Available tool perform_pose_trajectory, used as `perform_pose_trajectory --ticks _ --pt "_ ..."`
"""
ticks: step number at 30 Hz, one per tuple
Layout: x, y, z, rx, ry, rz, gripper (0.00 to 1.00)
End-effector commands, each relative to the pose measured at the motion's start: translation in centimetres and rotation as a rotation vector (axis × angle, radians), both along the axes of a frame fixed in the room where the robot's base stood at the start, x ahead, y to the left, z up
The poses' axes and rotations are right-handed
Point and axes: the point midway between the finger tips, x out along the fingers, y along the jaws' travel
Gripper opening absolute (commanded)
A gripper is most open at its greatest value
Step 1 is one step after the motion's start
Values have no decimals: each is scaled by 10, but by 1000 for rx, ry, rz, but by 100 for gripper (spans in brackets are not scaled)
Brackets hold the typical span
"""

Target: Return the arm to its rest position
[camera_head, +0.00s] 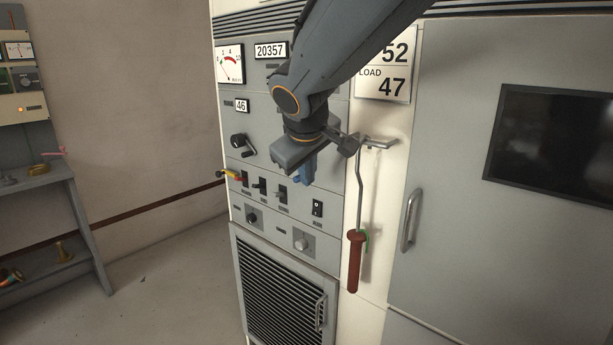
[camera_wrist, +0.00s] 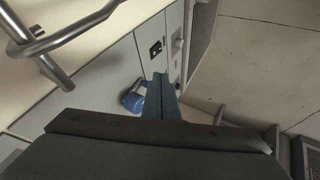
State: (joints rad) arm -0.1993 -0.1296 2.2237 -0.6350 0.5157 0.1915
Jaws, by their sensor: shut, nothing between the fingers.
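My arm reaches in from the top of the head view, in front of the grey rack panel (camera_head: 285,110). My gripper (camera_head: 305,174) points toward the panel, with blue fingers partly hidden by its dark body. In the wrist view my gripper (camera_wrist: 161,77) shows its two fingers together, shut with nothing between them. A blue rounded part (camera_wrist: 132,98) shows just left of the fingers; I cannot tell whether it touches them.
A lever with a red handle (camera_head: 355,262) hangs just right of my gripper. The panel carries switches, a yellow-handled lever (camera_head: 229,174) and a black crank knob (camera_head: 240,143). A cabinet door handle (camera_head: 410,220) stands out at right. Open floor (camera_head: 165,280) lies left, beside a shelf (camera_head: 75,215).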

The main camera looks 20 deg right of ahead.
Motion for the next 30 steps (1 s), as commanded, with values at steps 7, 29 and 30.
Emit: perform_pose_trajectory --ticks 7,29,30 --pt "-23 -11 -41 44 90 -57 0" --pt "-202 -27 -216 355 572 -463 0" --pt "-202 -27 -216 354 572 -462 0"
